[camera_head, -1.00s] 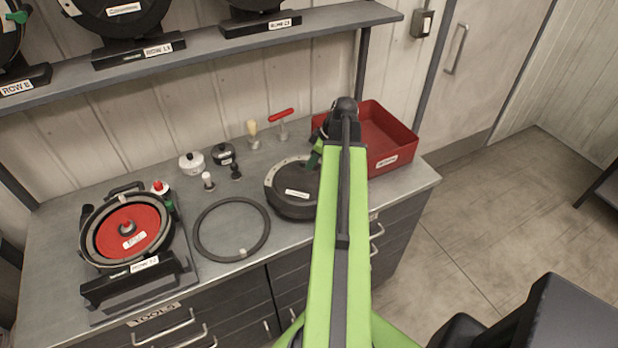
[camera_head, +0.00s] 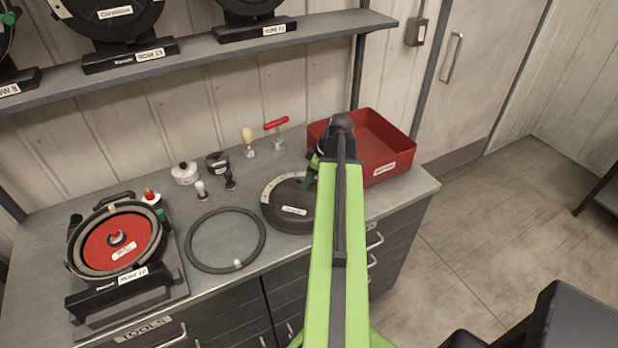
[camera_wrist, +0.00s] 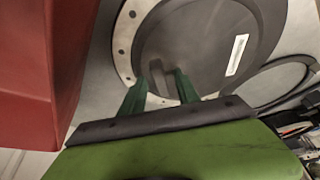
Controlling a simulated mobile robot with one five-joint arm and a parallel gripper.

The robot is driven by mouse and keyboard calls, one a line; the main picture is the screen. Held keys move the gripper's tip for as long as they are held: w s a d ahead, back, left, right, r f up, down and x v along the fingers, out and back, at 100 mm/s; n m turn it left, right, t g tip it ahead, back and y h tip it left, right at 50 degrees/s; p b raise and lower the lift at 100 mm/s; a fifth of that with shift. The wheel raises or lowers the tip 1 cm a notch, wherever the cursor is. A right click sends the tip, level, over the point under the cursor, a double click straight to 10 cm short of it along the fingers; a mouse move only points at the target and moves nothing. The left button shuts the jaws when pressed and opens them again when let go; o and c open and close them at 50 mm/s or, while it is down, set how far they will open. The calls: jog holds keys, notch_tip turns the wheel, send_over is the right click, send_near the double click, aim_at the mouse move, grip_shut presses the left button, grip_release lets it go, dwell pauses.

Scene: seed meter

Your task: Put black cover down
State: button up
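The black cover (camera_head: 290,206) is a dark round disc with a white label, low over the counter just left of the red tray; my arm hides its right part. In the wrist view the cover (camera_wrist: 205,45) fills the middle, with a pale ring with holes along its left edge. My gripper (camera_wrist: 162,82) has its two green fingers on either side of a small raised grip on the cover and appears shut on it. In the head view my gripper (camera_head: 309,172) is at the cover's upper right. Whether the cover's underside touches the counter is hard to tell.
The red tray (camera_head: 402,148) stands close on the right. A dark ring (camera_head: 191,254) lies to the left, and a red-faced meter (camera_head: 100,250) stands farther left. Small knobs, a brush and a red-handled tool (camera_head: 277,123) stand behind. A shelf (camera_head: 215,48) runs above.

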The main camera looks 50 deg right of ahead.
jog(key=shift+r, duration=0.1)
jog(key=shift+r+p, duration=0.3)
jog(key=shift+p, duration=0.1)
jog(key=p+v, duration=1)
jog(key=v, duration=0.1)
jog(key=shift+s+r+p, duration=0.2)
jog(key=shift+r+p, duration=0.1)
jog(key=shift+p, duration=0.05)
jog(key=shift+w, duration=0.1)
jog(key=w+a+f+m+g, duration=0.1)
jog(key=w+a, duration=0.4)
jog(key=a, duration=0.4)
jog(key=w+a+g, duration=0.1)
jog(key=w+a, duration=0.3)
jog(key=a, duration=0.4)
jog(key=w+a+f+m+g, duration=0.1)
jog(key=w+a, duration=0.4)
jog(key=a, duration=0.4)
jog(key=a+m+g+h, duration=0.1)
jog(key=a+m, duration=0.1)
jog(key=a, duration=1.8)
jog(key=shift+w+a+m+h, duration=0.25)
jog(key=shift+a+m+h, duration=0.05)
jog(key=shift+h, duration=0.1)
